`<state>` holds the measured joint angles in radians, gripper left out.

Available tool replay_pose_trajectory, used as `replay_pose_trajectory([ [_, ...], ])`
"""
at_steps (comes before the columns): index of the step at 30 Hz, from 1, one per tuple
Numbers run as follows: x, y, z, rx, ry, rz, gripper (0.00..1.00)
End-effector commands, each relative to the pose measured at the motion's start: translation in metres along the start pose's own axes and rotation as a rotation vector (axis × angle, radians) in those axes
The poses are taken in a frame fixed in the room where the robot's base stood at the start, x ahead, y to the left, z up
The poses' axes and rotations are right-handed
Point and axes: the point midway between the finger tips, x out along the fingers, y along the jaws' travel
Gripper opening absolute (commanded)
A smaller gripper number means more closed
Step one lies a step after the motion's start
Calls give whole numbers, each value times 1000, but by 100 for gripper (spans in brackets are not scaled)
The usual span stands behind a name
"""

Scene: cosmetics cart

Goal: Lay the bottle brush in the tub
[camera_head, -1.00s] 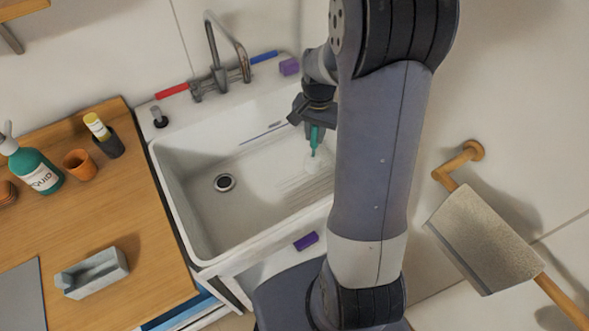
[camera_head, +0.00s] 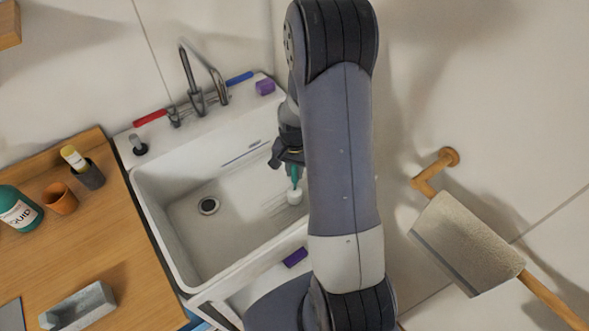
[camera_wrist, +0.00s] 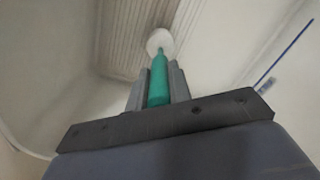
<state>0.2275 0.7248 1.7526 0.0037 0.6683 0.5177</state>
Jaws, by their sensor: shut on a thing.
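The bottle brush has a teal handle (camera_head: 295,176) and a round white head (camera_head: 294,197). My gripper (camera_head: 291,165) is shut on the handle and holds the brush steeply, head down, over the right part of the white tub (camera_head: 165,227). In the wrist view my gripper (camera_wrist: 159,82) has one finger on each side of the teal handle (camera_wrist: 158,85), and the white head (camera_wrist: 159,41) points at the ribbed tub floor. I cannot tell whether the head touches the floor. My arm hides part of the tub's right side.
A tap (camera_head: 197,92) with red and blue handles stands at the tub's back rim. Purple blocks lie at the back (camera_head: 265,87) and front (camera_head: 294,257). A wooden counter (camera_head: 130,290) adjoins on the left. The floor around the drain (camera_head: 208,205) is clear.

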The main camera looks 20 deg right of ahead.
Motion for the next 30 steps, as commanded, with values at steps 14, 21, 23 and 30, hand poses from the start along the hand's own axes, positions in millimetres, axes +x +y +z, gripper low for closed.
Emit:
replay_pose_trajectory([
  [14, 2, 0, 0, 0, 0, 0, 41],
  [21, -7, 0, -1, 0, 3, -2, 41],
  [23, -15, -1, -1, 0, 4, -3, 41],
  [30, -61, -1, -1, 0, 6, -4, 41],
])
